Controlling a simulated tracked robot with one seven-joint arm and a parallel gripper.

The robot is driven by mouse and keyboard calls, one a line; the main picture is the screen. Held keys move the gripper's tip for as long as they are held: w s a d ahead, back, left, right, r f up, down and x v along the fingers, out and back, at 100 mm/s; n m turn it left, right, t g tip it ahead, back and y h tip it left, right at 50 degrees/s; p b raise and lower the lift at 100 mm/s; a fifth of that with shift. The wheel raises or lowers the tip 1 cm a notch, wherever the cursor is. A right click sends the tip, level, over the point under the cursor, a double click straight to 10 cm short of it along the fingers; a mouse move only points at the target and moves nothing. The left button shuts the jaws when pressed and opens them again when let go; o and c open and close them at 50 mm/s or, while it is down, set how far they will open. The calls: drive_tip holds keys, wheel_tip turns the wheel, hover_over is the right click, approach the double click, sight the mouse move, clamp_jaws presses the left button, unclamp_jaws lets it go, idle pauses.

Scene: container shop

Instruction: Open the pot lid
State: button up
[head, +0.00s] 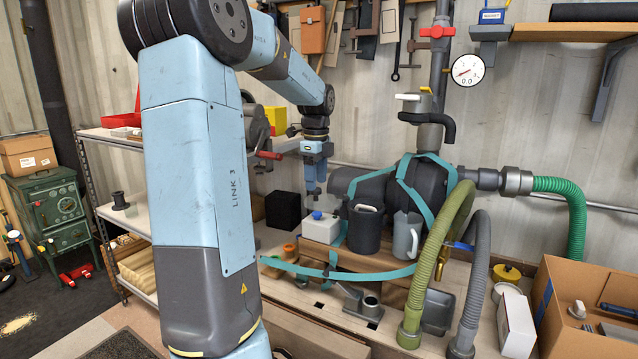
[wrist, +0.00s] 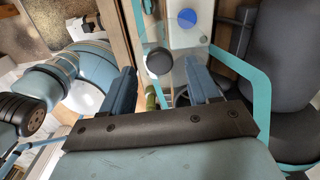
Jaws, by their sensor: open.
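My gripper (head: 314,183) hangs fingers down above the bench, over the left end of the cluttered middle area. In the wrist view its two blue-grey fingers (wrist: 161,84) stand wide apart with nothing gripped. A small dark round piece with a pale rim (wrist: 158,62) shows between and beyond the fingertips; I cannot tell whether it belongs to a pot lid. A dark pot-like container (head: 365,232) with a pale top stands right of my gripper. No pot lid can be made out with certainty.
A white box with a blue cap (head: 320,229) stands close below my gripper; it also shows in the wrist view (wrist: 185,38). Teal straps (head: 375,272) cross the area. A grey jug (head: 406,236), green hose (head: 437,258) and grey hose (head: 478,280) crowd the right.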

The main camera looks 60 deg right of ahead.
wheel_tip(320, 180, up, 11)
drive_tip(key=shift+r, duration=0.2)
drive_tip(key=shift+w+a, duration=0.1)
idle(0.6)
drive_tip(key=w+a+f+n+t, duration=0.1)
drive_tip(key=w+a+n, duration=0.45)
drive_tip(key=a, duration=0.35)
drive_tip(key=w+a+n+t, duration=0.1)
drive_tip(key=w+a+n, duration=0.4)
drive_tip(key=a, duration=0.4)
drive_tip(key=w+a+f+n+t, duration=0.1)
drive_tip(key=w+a+n, duration=0.3)
drive_tip(key=a+n, duration=0.35)
drive_tip(key=s+a+f+n+t, duration=0.1)
drive_tip(key=s+a+f+n, duration=0.1)
drive_tip(key=a+n, duration=0.4)
drive_tip(key=s+a+f+n, duration=0.2)
drive_tip(key=a+n, duration=0.4)
drive_tip(key=a, duration=0.6)
drive_tip(key=s+a+f+n+t, duration=0.1)
drive_tip(key=s+a+f+n, duration=0.1)
drive_tip(key=a+n, duration=0.4)
drive_tip(key=shift+s+a+f+t, duration=0.3)
drive_tip(key=shift+a+f, duration=0.25)
drive_tip(key=shift+a, duration=1.4)
